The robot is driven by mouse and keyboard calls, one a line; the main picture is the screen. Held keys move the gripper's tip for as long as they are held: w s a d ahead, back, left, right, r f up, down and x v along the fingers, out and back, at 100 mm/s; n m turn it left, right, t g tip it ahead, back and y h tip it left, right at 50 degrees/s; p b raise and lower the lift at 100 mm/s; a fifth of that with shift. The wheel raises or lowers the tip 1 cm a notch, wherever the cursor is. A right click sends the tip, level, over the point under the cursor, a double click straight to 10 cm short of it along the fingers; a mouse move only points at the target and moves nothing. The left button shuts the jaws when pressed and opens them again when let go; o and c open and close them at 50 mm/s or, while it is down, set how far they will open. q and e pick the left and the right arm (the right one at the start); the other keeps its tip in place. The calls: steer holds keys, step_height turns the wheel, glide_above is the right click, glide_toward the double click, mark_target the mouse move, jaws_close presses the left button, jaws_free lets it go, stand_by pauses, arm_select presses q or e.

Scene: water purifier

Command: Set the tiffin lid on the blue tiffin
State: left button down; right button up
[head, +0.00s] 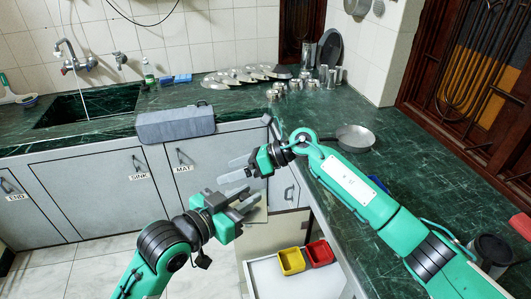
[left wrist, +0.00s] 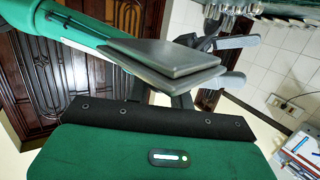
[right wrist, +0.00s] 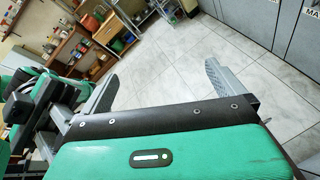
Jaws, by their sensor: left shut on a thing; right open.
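My left gripper (head: 243,203) is shut on a flat, square grey-green plate (head: 256,215), which looks like the tiffin lid. In the left wrist view the plate (left wrist: 165,57) shows large and tilted, with its edge towards the camera. My right gripper (head: 235,168) is open and empty, just above and behind the left one in the head view. Its fingers (left wrist: 234,62) also show behind the plate in the left wrist view. A small blue patch (head: 379,183) shows on the counter beside my right forearm. It may be the blue tiffin, mostly hidden; I cannot tell.
A yellow box (head: 291,261) and a red box (head: 320,252) sit on a low white surface below the counter. A steel pan (head: 355,138) stands on the green counter (head: 410,150). Steel plates and cups line the back corner. A grey case (head: 175,124) lies near the sink.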

steer(key=s+d+r+n+g+h, duration=0.1)
steer(key=s+r, duration=0.2)
steer(key=r, duration=0.4)
steer(key=s+d+r+n+g, duration=0.1)
steer(key=s+r, duration=0.1)
steer(key=r, duration=0.5)
steer(key=n+t+h, duration=0.2)
steer(key=n+h, duration=0.3)
steer(key=h, duration=0.3)
glide_toward(245, 195)
steer(key=x, duration=1.1)
